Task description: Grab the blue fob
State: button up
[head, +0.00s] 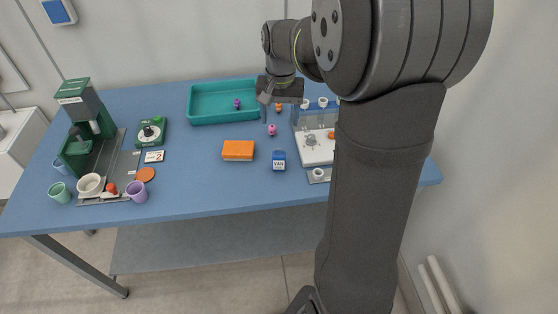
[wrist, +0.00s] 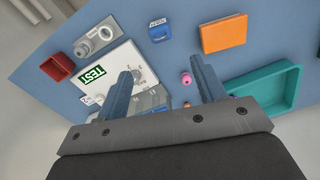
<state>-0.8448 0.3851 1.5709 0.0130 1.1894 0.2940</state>
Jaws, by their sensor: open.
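The blue fob (head: 279,160), a small blue piece with a white label reading VAN, lies on the blue table right of the orange block. It also shows at the top of the wrist view (wrist: 159,32), beyond my fingertips. My gripper (head: 270,112) is open and points down above the far part of the table, behind the fob in the head view. In the wrist view its two fingers (wrist: 163,78) are wide apart with nothing held between them. The fob is clear of both fingers.
An orange block (head: 238,151) and a pink knobbed piece (head: 249,130) lie near the fob. A teal tray (head: 190,108) stands behind. A white TEST device (wrist: 112,70) and a red box (wrist: 57,67) sit on the other side. Green equipment (head: 77,152) and cups stand far left.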

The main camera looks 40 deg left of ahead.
aim_at(279, 160)
jog(key=shift+n, duration=0.3)
notch_tip(279, 160, down, 18)
jog(key=shift+s+r, duration=0.15)
jog(key=shift+r, duration=0.1)
jog(key=shift+c, duration=0.2)
jog(key=c, duration=1)
